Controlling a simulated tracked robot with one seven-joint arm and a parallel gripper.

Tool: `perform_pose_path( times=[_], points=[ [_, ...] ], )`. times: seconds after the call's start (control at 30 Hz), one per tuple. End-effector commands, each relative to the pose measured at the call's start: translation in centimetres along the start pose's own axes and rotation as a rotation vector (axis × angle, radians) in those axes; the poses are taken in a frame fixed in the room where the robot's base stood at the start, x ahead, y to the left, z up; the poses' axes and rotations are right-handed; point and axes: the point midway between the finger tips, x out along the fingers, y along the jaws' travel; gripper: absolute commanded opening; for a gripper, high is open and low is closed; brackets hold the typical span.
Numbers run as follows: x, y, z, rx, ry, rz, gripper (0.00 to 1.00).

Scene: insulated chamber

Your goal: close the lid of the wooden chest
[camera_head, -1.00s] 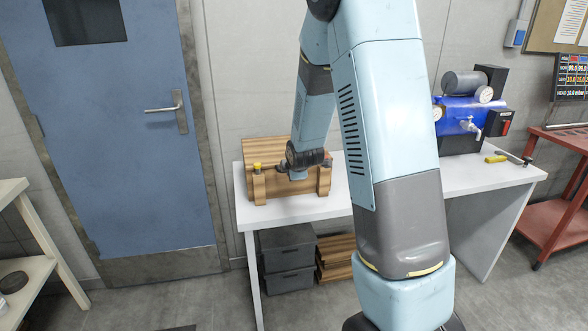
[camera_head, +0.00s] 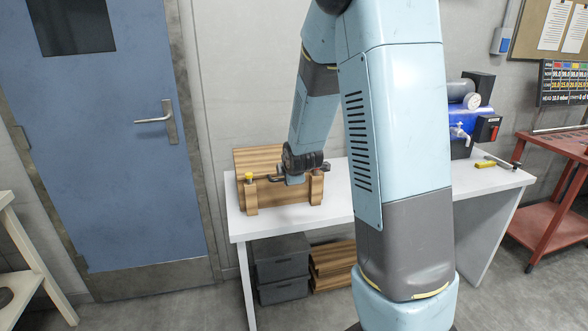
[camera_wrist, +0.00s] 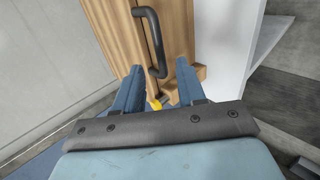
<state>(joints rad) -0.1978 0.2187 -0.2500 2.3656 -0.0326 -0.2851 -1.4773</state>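The wooden chest (camera_head: 283,196) stands on the white table, left of my arm in the head view. Its plank lid (camera_head: 257,160) rises behind the front rim; its exact angle is hard to tell, and my gripper and wrist cover the right part. My gripper (camera_head: 294,180) is at the chest's front top edge. In the wrist view, my two blue fingers (camera_wrist: 160,70) are apart. A black bar handle (camera_wrist: 158,45) on a wooden face (camera_wrist: 185,35) lies ahead, its lower end between the fingertips. I cannot tell whether they touch it.
The white table (camera_head: 232,222) carries a blue machine (camera_head: 466,120) and a yellow-handled tool (camera_head: 485,164) at right. Grey bins (camera_head: 282,260) and wooden crates (camera_head: 332,262) are underneath. A blue door (camera_head: 100,160) is at left, a red cart (camera_head: 550,195) at right.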

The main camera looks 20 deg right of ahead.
Motion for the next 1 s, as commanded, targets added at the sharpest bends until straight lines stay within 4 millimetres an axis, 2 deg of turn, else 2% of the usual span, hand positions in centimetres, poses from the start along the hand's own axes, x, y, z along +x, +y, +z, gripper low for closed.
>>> perform_pose_path(
  times=[0.5, 0.7, 1.0],
  points=[
    [-6.8, 0.0, 0.0, 0.002, 0.001, 0.001, 0.40],
    [-8.3, 0.0, 0.2, 0.003, -0.003, 0.001, 0.40],
    [-9.1, -0.1, 0.2, 0.003, -0.002, -0.001, 0.40]
  ],
)
